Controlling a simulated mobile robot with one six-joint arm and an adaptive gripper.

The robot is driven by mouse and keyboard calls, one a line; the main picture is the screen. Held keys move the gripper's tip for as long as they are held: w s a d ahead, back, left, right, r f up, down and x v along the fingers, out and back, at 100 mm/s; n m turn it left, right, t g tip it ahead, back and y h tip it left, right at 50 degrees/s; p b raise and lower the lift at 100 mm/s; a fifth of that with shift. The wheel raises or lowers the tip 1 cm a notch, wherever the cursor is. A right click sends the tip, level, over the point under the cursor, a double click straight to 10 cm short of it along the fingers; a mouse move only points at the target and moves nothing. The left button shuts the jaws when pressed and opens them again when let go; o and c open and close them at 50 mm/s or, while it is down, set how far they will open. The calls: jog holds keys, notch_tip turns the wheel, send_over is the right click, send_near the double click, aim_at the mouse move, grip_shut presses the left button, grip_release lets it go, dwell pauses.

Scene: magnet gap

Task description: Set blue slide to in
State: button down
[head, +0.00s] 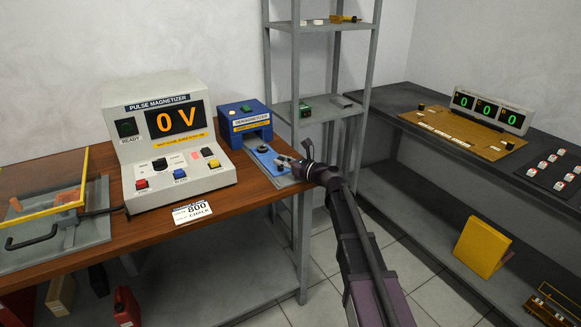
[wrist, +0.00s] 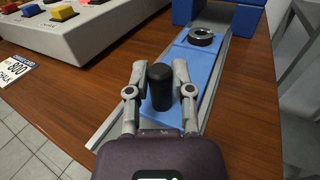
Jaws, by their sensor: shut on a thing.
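The blue slide (head: 263,163) lies in a grey track in front of the blue demagnetizer box (head: 245,120). It also shows in the wrist view (wrist: 194,62), with its far end near the box's opening. A dark ring-shaped part (wrist: 201,37) lies on the slide's far half, outside the box. A black upright knob (wrist: 160,88) stands at the slide's near end. My gripper (wrist: 159,68) is shut on this knob, one finger on each side. In the head view my gripper (head: 287,161) is at the slide's near end, partly hiding the knob.
The pulse magnetizer (head: 150,110), reading 0 V, stands left of the track on the wooden table (head: 236,200). A grey shelf rack (head: 298,60) stands right behind the box. A dark bench (head: 420,100) with a triple display (head: 488,110) is at right.

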aim_at(262, 146)
jog(key=w+a, duration=0.3)
jog(key=w, duration=0.1)
jog(key=w+a, duration=0.3)
jog(key=w, duration=0.2)
jog(key=w+a, duration=0.3)
jog(key=w, duration=0.1)
jog(key=shift+w+a, duration=0.15)
jog(key=shift+w, duration=0.1)
jog(key=shift+c, duration=2.4)
grip_release()
jog(key=v, duration=1.2)
jog(key=shift+r, duration=0.15)
